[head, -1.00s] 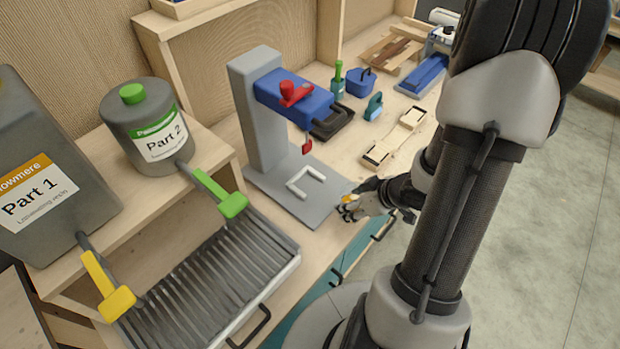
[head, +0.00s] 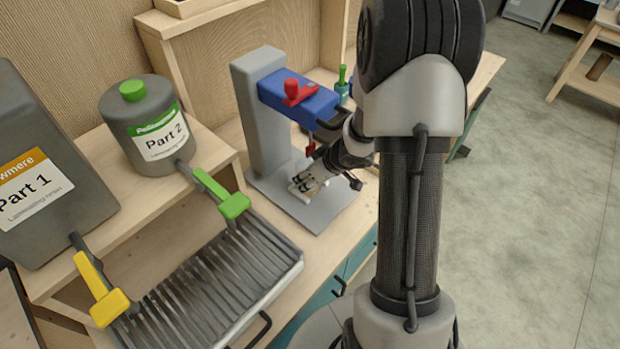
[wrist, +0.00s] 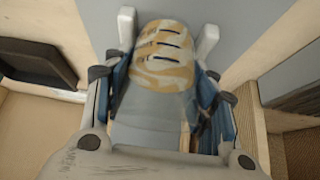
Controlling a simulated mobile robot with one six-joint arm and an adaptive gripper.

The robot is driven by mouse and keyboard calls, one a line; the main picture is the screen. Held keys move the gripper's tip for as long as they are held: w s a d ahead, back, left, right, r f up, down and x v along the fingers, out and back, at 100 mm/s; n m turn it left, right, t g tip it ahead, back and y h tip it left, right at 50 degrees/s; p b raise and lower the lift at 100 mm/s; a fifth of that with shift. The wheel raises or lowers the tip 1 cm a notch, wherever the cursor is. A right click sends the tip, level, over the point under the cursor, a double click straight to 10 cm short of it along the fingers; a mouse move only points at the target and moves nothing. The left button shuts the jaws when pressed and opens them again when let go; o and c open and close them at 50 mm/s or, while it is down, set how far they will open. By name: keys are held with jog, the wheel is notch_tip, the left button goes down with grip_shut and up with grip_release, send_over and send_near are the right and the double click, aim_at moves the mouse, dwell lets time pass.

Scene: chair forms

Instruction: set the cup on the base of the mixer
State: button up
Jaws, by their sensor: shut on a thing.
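The cup (wrist: 165,58), swirled tan and white with short blue marks, is between the fingers of my gripper (wrist: 163,85) in the wrist view. My gripper (head: 309,181) is shut on it, over the grey base (head: 318,217) of the mixer. In the wrist view, prongs of the white U-shaped bracket (wrist: 207,42) show on both sides of the cup. The mixer has a grey column (head: 262,120), a blue head (head: 298,97) with a red lever, and a red paddle (head: 310,149) beside my arm. Whether the cup touches the base cannot be told.
The ridged metal tray (head: 215,275) stands left of the base. Grey containers, Part 1 (head: 40,170) and Part 2 (head: 148,125), sit on a wooden shelf with yellow and green taps. My arm hides much of the bench to the right.

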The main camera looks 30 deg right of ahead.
jog(key=shift+d, duration=0.1)
jog(key=shift+f, duration=0.1)
jog(key=shift+f, duration=0.15)
jog(key=o, duration=0.8)
jog(key=shift+o, duration=0.2)
jog(key=shift+s+r, duration=0.1)
jog(key=shift+r, duration=0.35)
jog(key=p+v, duration=0.7)
jog(key=v, duration=0.4)
jog(key=shift+s+r, duration=0.2)
